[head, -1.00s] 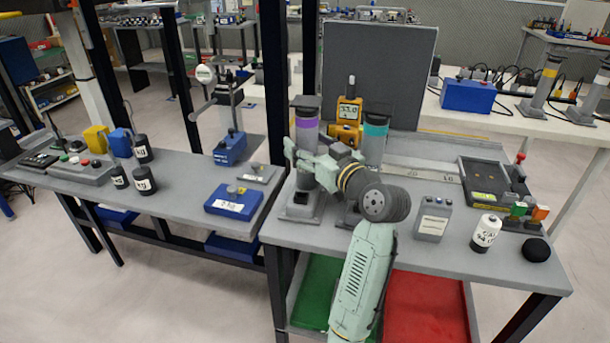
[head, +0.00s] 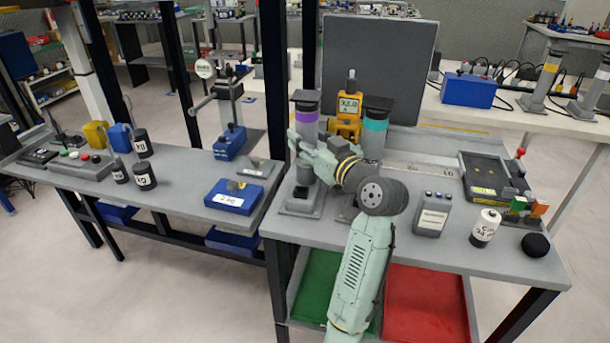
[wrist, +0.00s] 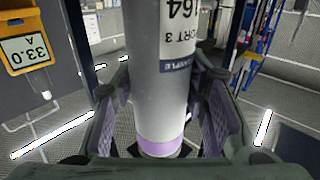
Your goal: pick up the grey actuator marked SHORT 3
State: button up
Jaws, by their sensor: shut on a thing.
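The grey actuator (head: 306,122) has a purple band and a dark cap, and stands upright at the left of the near workbench. In the wrist view, the grey actuator (wrist: 158,85) fills the middle, upside down, with partial lettering that reads "ORT 3". My gripper (head: 301,143) is around its upper body, just below the purple band. In the wrist view my gripper (wrist: 160,112) has one finger on each side of the shaft, shut on it. The base's underside is hidden, so I cannot tell whether it touches the bench.
A similar actuator with a teal band (head: 376,126) stands close on the right. A yellow meter (head: 348,120) is between them, behind. A dark panel (head: 375,70) rises behind.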

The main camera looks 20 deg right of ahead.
grip_shut()
jog(key=shift+r, duration=0.2)
dwell(0.3)
